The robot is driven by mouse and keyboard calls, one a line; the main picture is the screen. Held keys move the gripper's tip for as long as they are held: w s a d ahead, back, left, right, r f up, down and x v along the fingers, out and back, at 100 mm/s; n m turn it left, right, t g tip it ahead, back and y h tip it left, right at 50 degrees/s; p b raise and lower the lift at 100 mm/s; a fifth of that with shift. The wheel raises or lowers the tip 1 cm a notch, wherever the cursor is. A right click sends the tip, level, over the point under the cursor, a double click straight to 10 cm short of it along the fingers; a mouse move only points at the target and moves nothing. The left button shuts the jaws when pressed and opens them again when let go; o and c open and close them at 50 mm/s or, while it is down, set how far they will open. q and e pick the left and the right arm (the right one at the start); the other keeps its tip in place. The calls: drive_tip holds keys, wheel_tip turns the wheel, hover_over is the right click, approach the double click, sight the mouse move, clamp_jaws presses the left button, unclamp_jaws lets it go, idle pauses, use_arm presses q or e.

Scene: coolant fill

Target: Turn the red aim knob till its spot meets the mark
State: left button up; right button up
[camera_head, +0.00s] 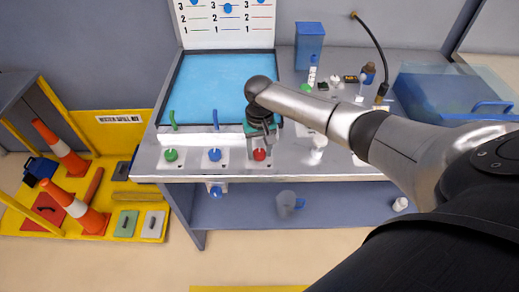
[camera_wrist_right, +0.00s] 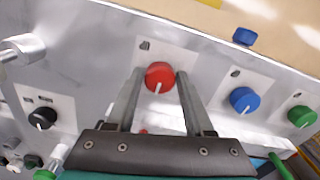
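The red knob (camera_head: 259,154) sits on a pale plate on the bench's front panel, right of a blue and a green knob. In the right wrist view the red knob (camera_wrist_right: 160,75) shows a white line on its near side. My right gripper (camera_head: 262,136) is over it, pointing down. Its two fingers (camera_wrist_right: 161,78) stand apart, one at each side of the red knob, with narrow gaps seeming to show; contact is not clear. A white board (camera_head: 205,35) at the back carries numbers, coloured lines and blue dots. Which spot and mark belong to the knob I cannot tell. My left gripper is not in view.
The blue knob (camera_wrist_right: 244,99) and green knob (camera_wrist_right: 301,116) are close beside the red one. A black knob (camera_wrist_right: 41,117) is on the other side. A blue basin (camera_head: 215,85) lies behind the panel. A blue container (camera_head: 309,45) and small bottles stand right of my gripper.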

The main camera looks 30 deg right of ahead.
clamp_jaws()
idle(0.3)
drive_tip(key=shift+r+n+p, duration=0.1)
drive_tip(key=shift+n+p, duration=1.35)
drive_tip(key=shift+n, duration=0.45)
drive_tip(key=shift+n+p, duration=0.4)
drive_tip(key=shift+n, duration=0.8)
drive_tip(key=shift+w+n+p, duration=0.1)
drive_tip(key=shift+n+p, duration=0.2)
drive_tip(key=shift+n, duration=0.9)
